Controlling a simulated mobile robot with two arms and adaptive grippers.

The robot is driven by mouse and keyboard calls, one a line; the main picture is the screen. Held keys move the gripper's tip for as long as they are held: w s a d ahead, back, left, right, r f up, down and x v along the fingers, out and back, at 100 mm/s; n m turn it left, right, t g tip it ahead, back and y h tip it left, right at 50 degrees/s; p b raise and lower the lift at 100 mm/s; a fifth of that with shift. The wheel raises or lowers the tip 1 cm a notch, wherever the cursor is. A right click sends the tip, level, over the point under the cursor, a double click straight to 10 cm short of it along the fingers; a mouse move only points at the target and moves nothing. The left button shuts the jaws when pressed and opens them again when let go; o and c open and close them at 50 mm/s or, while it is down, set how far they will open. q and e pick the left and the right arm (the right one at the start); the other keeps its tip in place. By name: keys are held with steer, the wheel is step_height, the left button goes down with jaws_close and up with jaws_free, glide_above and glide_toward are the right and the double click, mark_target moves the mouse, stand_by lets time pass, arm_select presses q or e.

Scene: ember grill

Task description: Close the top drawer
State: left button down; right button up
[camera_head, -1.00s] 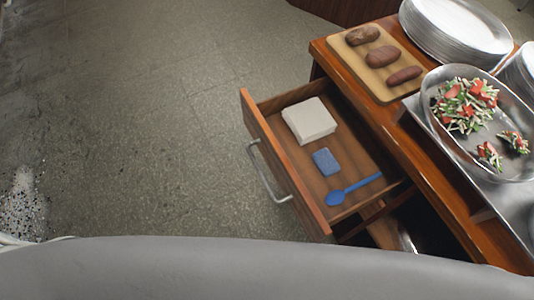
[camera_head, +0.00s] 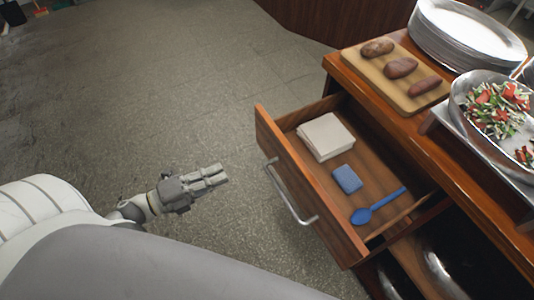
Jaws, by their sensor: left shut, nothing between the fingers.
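The wooden top drawer (camera_head: 310,188) of the cabinet is pulled out to the left, with a metal bar handle (camera_head: 289,194) on its front. Inside it lie a stack of white napkins (camera_head: 326,136), a blue sponge (camera_head: 347,179) and a blue spoon (camera_head: 378,206). My left gripper (camera_head: 222,174) is shut and empty, to the left of the drawer front and apart from the handle. My right gripper is not in view.
On the cabinet top (camera_head: 342,63) are a cutting board (camera_head: 413,100) with brown potatoes or sausages, a stack of white plates (camera_head: 467,35) and a metal tray of salad (camera_head: 473,125). Open shelf space shows below the drawer. The floor (camera_head: 200,90) left of the drawer is clear.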

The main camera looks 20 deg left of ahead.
mark_target(332, 124)
arm_select(q)
steer(key=p+x, duration=0.2)
steer(key=x, duration=1)
steer(key=shift+w+d, duration=0.1)
steer(key=shift+w, duration=0.05)
steer(key=shift+w+d, duration=0.35)
steer(key=shift+w, duration=0.05)
steer(key=b+x, duration=0.4)
steer(key=x, duration=1.8)
steer(key=shift+w, duration=0.1)
steer(key=shift+w+d, duration=0.45)
steer(key=shift+r, duration=0.35)
